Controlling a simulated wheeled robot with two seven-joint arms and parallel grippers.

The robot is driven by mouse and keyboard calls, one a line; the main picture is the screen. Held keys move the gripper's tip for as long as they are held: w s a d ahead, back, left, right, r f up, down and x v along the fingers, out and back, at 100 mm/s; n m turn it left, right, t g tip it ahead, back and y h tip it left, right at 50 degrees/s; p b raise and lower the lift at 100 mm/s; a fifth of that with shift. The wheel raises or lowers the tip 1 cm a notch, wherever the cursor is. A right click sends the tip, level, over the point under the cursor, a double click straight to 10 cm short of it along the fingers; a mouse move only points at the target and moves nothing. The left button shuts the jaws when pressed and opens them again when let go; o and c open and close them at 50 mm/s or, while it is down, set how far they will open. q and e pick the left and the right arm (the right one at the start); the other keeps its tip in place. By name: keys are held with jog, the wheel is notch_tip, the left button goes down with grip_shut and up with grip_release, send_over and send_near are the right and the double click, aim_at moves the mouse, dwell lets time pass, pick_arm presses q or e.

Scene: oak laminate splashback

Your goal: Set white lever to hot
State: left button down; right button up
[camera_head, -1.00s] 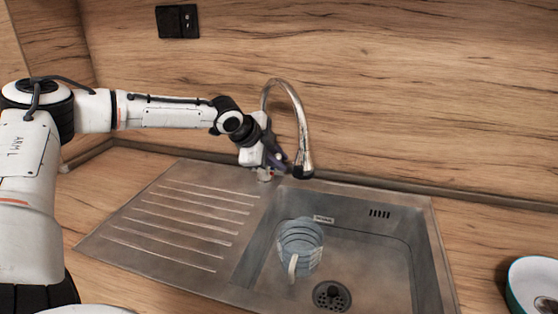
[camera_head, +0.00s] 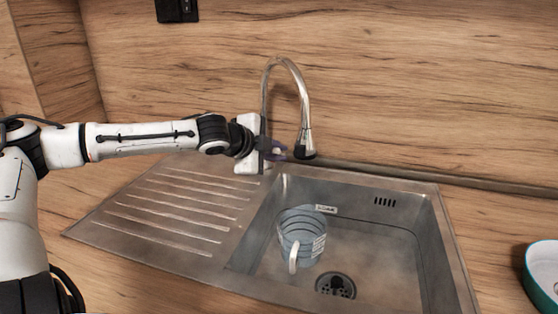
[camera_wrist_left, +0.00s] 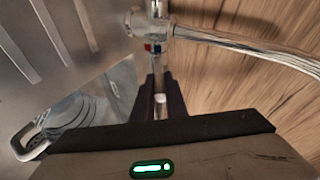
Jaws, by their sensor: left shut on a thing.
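My left gripper (camera_head: 276,151) is at the base of the chrome tap (camera_head: 306,115), behind the sink. In the left wrist view its dark fingers (camera_wrist_left: 161,102) are shut on the white lever (camera_wrist_left: 160,98), whose pale tip shows between them. The tap body (camera_wrist_left: 150,22) is just above, with a red and blue mark (camera_wrist_left: 153,48) on it facing the lever. In the head view the lever is hidden by the gripper. The right gripper is not in view.
A blue-grey striped mug (camera_head: 302,236) stands in the steel sink basin (camera_head: 385,250) by the drain (camera_head: 335,286). A ribbed drainboard (camera_head: 165,210) lies under my left arm. The wooden splashback (camera_head: 420,80) rises close behind the tap.

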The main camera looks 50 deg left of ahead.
pick_arm(q)
jog(key=shift+s+d+f+t, duration=0.2)
jog(key=shift+f+t, duration=0.15)
jog(key=shift+t, duration=0.15)
jog(key=shift+s+d+f+m+t+y+b, duration=0.1)
jog(key=shift+s+f+m+t+y+b, duration=0.15)
jog(key=shift+f+t+y+b, duration=0.55)
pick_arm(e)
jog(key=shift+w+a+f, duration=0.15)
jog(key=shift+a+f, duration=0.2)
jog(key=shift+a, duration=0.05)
pick_arm(q)
jog(key=shift+t, duration=0.3)
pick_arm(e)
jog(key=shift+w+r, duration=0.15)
pick_arm(q)
jog(key=c, duration=1.8)
grip_release()
jog(key=shift+o, duration=0.2)
jog(key=shift+r, duration=0.1)
